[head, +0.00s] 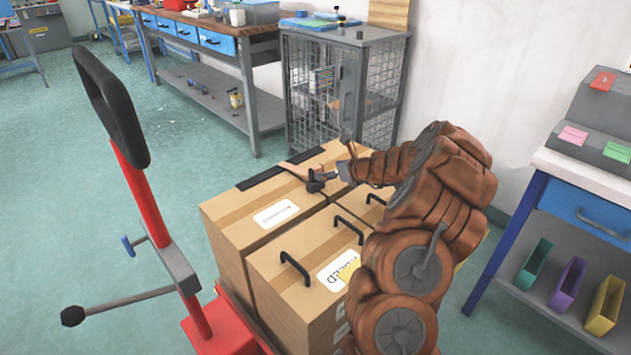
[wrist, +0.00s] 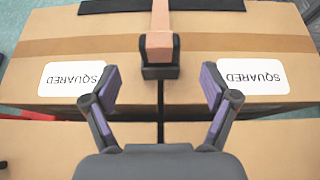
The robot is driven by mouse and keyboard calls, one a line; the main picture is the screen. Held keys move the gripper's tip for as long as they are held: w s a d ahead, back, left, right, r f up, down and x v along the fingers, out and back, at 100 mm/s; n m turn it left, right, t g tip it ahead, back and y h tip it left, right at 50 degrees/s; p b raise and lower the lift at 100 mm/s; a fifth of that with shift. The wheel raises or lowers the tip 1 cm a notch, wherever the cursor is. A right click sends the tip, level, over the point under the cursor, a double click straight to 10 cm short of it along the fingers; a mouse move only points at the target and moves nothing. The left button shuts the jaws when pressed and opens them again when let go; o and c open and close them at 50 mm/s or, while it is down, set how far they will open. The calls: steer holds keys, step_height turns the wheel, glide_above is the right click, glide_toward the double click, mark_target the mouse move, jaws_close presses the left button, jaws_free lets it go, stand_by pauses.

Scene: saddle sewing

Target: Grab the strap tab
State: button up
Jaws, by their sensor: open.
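The strap tab (wrist: 160,71) is a black end piece on a pinkish-brown strap (wrist: 160,40). In the wrist view the strap comes down over the top of a cardboard box (wrist: 225,20), across its tan tape. My gripper (wrist: 161,84) is open, with one finger on each side of the tab and clear space between. The fingertips look level with the tab in the picture; their height above it is hard to tell. In the head view my gripper (head: 320,180) is over the boxes at the strap's end (head: 296,168); the tab is hard to make out there.
Several cardboard boxes (head: 232,235) stand together on a red cart with a tall handle (head: 125,120). Black handles (head: 295,268) stick up from the nearer boxes. A wire cage cabinet (head: 378,85) stands behind, a workbench (head: 205,35) at back left, and a white-topped table (head: 590,180) at right.

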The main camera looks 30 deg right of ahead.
steer(key=shift+w+d+f, duration=0.1)
steer(key=shift+d+f, duration=0.2)
steer(key=shift+f, duration=0.05)
steer(key=shift+w+f, duration=0.15)
steer(key=shift+w, duration=0.1)
steer(key=shift+x, duration=0.8)
steer(key=b+x, duration=0.1)
steer(key=x, duration=0.3)
steer(key=shift+s+a+f+b, duration=0.1)
steer(key=shift+a+b, duration=0.25)
steer(key=shift+a, duration=0.05)
steer(key=shift+w+f, duration=0.15)
steer(key=shift+w, duration=0.45)
steer(key=c, duration=1.4)
